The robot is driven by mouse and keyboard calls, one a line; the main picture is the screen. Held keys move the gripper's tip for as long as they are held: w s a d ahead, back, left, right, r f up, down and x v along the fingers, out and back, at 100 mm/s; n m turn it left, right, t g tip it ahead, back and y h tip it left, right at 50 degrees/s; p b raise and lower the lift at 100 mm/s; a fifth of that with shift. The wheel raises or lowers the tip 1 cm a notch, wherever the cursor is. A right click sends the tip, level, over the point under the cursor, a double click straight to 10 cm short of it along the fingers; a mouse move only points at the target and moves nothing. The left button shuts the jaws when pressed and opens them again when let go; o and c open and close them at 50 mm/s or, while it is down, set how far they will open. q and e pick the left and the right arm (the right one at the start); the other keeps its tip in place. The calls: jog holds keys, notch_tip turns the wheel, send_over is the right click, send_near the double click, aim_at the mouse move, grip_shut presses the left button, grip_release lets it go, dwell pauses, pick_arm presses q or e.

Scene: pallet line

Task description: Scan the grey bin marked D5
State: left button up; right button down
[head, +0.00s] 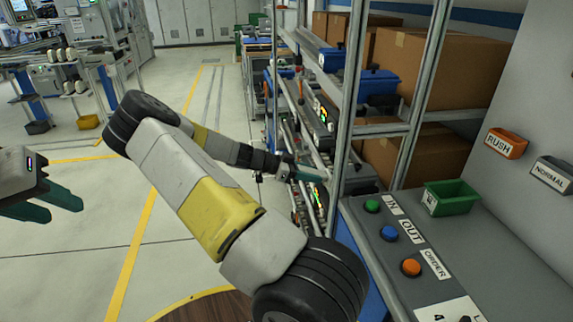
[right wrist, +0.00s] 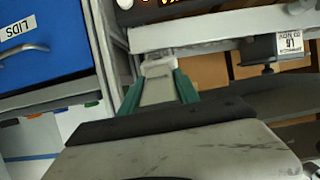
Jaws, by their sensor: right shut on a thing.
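I cannot make out a grey bin marked D5 in either view. My right gripper (head: 296,172) reaches to the shelf rack in the head view. In the right wrist view its green fingers (right wrist: 158,88) are shut on a pale grey piece (right wrist: 158,67), which sits at the rack's light rail. Its full shape is hidden, so I cannot tell what it is. My left gripper (head: 48,200) hangs at the left edge of the head view, fingers apart, over bare floor. No scanner can be made out.
The rack (head: 345,120) holds blue bins (head: 372,84) and cardboard boxes (head: 440,70). A grey counter (head: 440,250) with buttons and a green bin (head: 452,196) stands at right.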

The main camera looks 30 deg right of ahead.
jog(key=shift+s+d+f, duration=0.15)
jog(key=shift+d+f, duration=0.05)
jog(key=shift+d, duration=0.25)
dwell(1.2)
jog(key=shift+v, duration=4)
jog(key=x, duration=0.8)
jog(key=shift+a+r, duration=0.1)
